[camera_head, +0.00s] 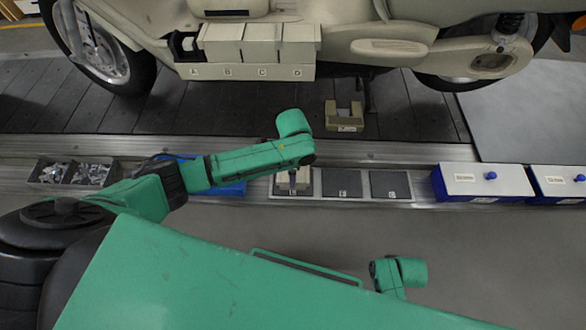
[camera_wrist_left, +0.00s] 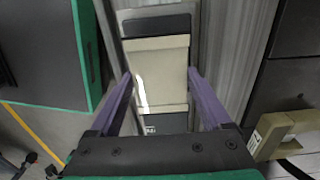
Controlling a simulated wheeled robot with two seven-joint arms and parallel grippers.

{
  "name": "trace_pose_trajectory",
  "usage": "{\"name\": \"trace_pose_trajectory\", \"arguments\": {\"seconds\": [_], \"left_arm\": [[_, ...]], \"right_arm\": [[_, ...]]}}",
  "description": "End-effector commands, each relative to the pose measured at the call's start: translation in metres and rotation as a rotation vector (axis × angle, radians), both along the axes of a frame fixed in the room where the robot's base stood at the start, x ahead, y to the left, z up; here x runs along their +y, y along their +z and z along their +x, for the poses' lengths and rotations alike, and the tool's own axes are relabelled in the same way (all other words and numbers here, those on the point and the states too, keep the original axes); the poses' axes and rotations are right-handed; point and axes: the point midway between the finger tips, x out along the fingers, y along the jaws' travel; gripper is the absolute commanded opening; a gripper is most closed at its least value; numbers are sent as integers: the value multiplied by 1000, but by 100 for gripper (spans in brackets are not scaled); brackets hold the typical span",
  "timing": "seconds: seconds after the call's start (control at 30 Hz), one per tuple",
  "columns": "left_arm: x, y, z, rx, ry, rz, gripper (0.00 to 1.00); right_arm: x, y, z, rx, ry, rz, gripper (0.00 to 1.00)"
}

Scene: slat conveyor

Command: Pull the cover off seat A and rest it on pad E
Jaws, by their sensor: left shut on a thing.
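The beige cover (camera_head: 292,183) is at the leftmost of three dark square pads on the rail, pad E by its place; its letter is hard to read. My left gripper (camera_head: 293,178) points down at it. In the left wrist view, the purple fingers of my left gripper (camera_wrist_left: 160,90) stand on both sides of the cover (camera_wrist_left: 158,72), shut on it. The cover hides most of the pad; I cannot tell whether it touches. Seat A (camera_head: 187,46) is dark and bare, above the A label. My right gripper is not in view.
Beige covers (camera_head: 262,45) stand over B, C and D on the scooter. Two dark pads (camera_head: 342,184) (camera_head: 390,185) to the right are empty. A U-shaped beige block (camera_head: 344,117) is on the conveyor. Blue-and-white boxes (camera_head: 486,181) are at right, a parts bin (camera_head: 72,173) at left.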

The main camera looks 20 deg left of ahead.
Motion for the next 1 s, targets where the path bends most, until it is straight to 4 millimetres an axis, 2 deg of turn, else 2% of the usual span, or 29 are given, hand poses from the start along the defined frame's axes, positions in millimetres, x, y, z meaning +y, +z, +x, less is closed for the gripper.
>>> {"name": "trace_pose_trajectory", "arguments": {"seconds": [0.83,0.87,0.9,1.0], "left_arm": [[1,-2,1,-1,0,0,15],[1,-2,1,-1,0,0,90],[1,-2,1,-1,0,0,100],[0,-2,1,-1,0,0,100]], "right_arm": [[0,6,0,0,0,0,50],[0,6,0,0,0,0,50],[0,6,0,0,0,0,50],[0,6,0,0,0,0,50]]}}
